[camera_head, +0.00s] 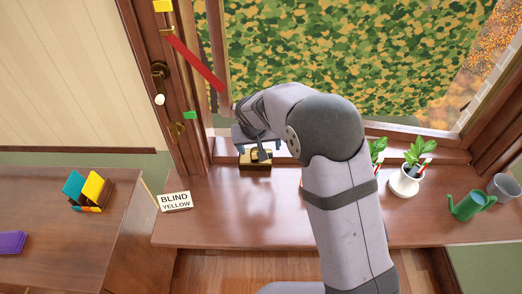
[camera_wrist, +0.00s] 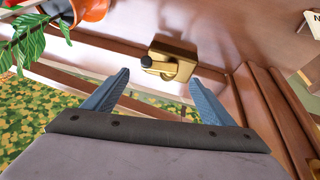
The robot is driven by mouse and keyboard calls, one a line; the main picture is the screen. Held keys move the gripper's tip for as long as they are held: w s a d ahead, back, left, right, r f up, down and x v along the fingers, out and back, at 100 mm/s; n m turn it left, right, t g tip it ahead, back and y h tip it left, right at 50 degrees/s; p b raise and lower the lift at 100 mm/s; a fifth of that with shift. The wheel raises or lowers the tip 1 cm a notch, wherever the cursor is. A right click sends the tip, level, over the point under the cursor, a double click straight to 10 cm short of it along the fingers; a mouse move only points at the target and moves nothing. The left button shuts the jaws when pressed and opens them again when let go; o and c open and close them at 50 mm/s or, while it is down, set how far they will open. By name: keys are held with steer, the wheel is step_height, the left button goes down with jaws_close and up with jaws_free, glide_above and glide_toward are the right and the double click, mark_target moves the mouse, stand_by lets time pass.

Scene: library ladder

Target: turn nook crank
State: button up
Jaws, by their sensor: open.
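A small brass crank unit (camera_head: 255,164) with a dark knob sits on the wooden sill below the window. In the wrist view the brass crank (camera_wrist: 176,52) shows its black round knob, just beyond my fingertips. My gripper (camera_wrist: 160,78) is open, its two blue-grey fingers spread and pointing toward the crank, with nothing visible between them. In the head view my gripper (camera_head: 259,150) hangs over the crank and partly hides it.
A red strip (camera_head: 197,64) slants from the post, which carries a green tag (camera_head: 190,115). A sign reading BLIND YELLOW (camera_head: 174,201) stands on the sill. A white potted plant (camera_head: 405,182) and green watering can (camera_head: 471,204) stand at right.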

steer(key=shift+p+x, duration=0.75)
steer(key=shift+x, duration=1.9)
